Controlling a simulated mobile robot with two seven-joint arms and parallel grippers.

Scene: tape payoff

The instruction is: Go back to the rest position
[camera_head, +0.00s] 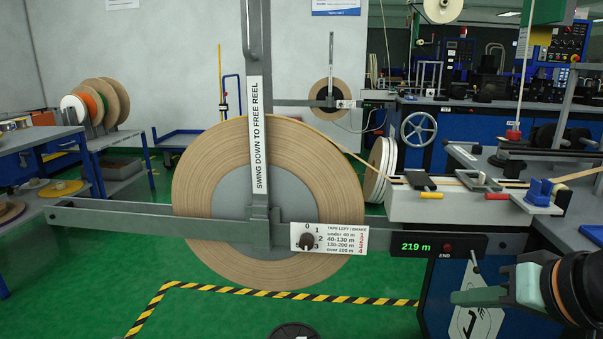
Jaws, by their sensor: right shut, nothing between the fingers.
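My right gripper (478,297) reaches in from the lower right edge, its fingers pointing left. It is shut and empty. It hangs in front of the blue machine cabinet, below the display (438,246) reading 219 m, and appears apart from it. My left gripper is out of view. The large tan tape reel (215,180) hangs on a grey frame arm (120,220). The upright lever (255,130) labelled "SWING DOWN TO FREE REEL" stands vertical across the reel. The brake knob (307,241) sits on a white numbered plate (345,239).
Tape (340,148) runs from the reel to the guide block (405,205) with its small clamps. A grey bench top (470,157) lies at the right. A shelf with several reels (105,100) stands at the left. The green floor (80,290) is open at the lower left.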

